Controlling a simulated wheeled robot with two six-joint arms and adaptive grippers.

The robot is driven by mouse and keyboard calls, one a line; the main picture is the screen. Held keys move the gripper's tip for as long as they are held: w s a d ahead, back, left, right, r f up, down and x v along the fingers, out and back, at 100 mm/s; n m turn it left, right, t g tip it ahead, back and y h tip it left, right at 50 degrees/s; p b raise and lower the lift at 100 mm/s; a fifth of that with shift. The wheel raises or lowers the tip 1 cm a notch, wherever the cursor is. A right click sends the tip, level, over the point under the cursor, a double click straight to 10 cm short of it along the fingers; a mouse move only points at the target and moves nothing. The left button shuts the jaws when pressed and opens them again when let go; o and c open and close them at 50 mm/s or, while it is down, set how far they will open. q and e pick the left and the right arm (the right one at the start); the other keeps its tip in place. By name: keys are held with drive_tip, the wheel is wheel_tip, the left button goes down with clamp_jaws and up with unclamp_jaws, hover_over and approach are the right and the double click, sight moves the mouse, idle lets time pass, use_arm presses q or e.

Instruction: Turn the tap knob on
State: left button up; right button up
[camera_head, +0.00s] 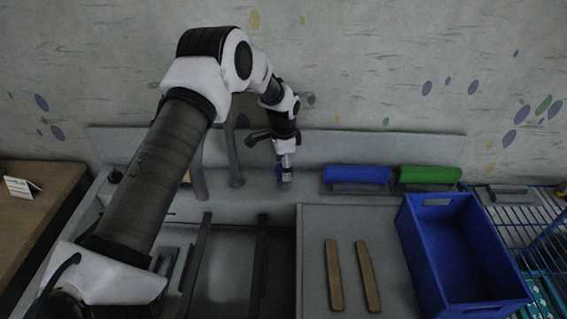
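My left arm reaches in from the lower left and over the sink. Its gripper (285,172) points down at the back ledge, behind the counter. A small blue part (279,173) shows at the fingertips; it may be the tap knob, but the gripper hides most of it. I cannot tell whether the fingers touch or grip it. A grey upright tap pipe (235,160) stands just left of the gripper. The sink (225,270) lies in front, partly covered by my arm. My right gripper is not in view.
A blue roll (357,174) and a green roll (429,174) sit on the back ledge to the right. Two wooden strips (334,275) lie on the grey counter (315,220). An empty blue crate (412,235) and a blue wire rack (520,230) stand at the right.

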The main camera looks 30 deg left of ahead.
use_arm(q)
drive_tip(key=shift+w+a+f, duration=0.15)
drive_tip(key=shift+w+f, duration=0.05)
drive_tip(key=shift+f, duration=0.3)
drive_tip(key=shift+s+r, duration=0.1)
drive_tip(key=shift+r, duration=0.05)
drive_tip(key=shift+s+d+r, duration=0.15)
drive_tip(key=shift+d, duration=0.1)
drive_tip(key=shift+c, duration=1.4)
drive_tip(key=c, duration=0.9)
